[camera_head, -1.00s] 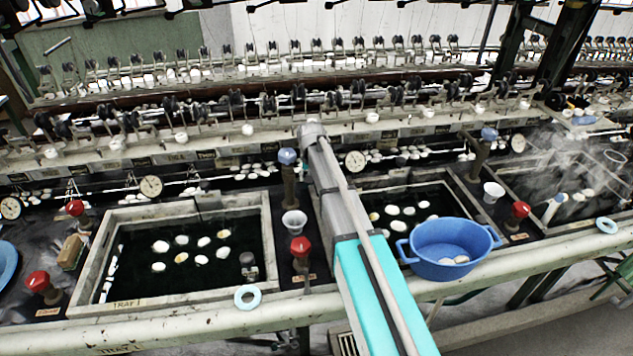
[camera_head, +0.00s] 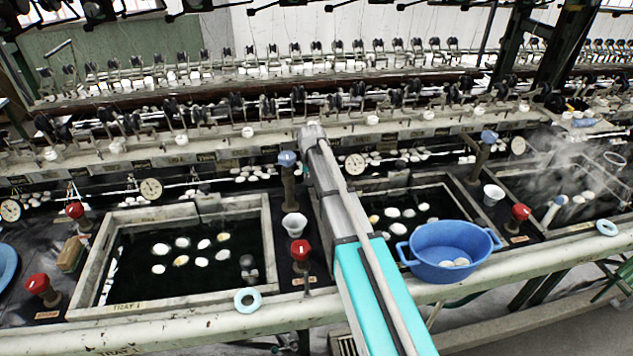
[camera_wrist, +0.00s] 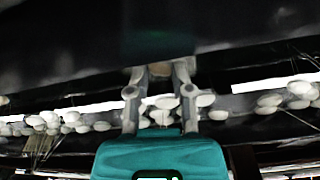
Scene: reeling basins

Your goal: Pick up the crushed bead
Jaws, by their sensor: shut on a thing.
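In the wrist view, my gripper (camera_wrist: 159,74) has its two grey fingers closed on a small brownish piece, which I take to be the crushed bead (camera_wrist: 160,69). The bead sits between the fingertips, against a dark surface. Only part of it shows, and its full shape cannot be told. In the head view, my grey and teal arm reaches away from the front edge to the machine, between two trays. The gripper and the bead cannot be made out there.
White cocoons (camera_wrist: 298,88) line a ledge behind the fingers. In the head view, a tray with dark water (camera_head: 110,225) holds floating cocoons at left. A blue basin (camera_head: 440,240) with cocoons stands right of my arm. Red-knobbed (camera_head: 300,249) and blue-knobbed (camera_head: 287,158) posts flank it.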

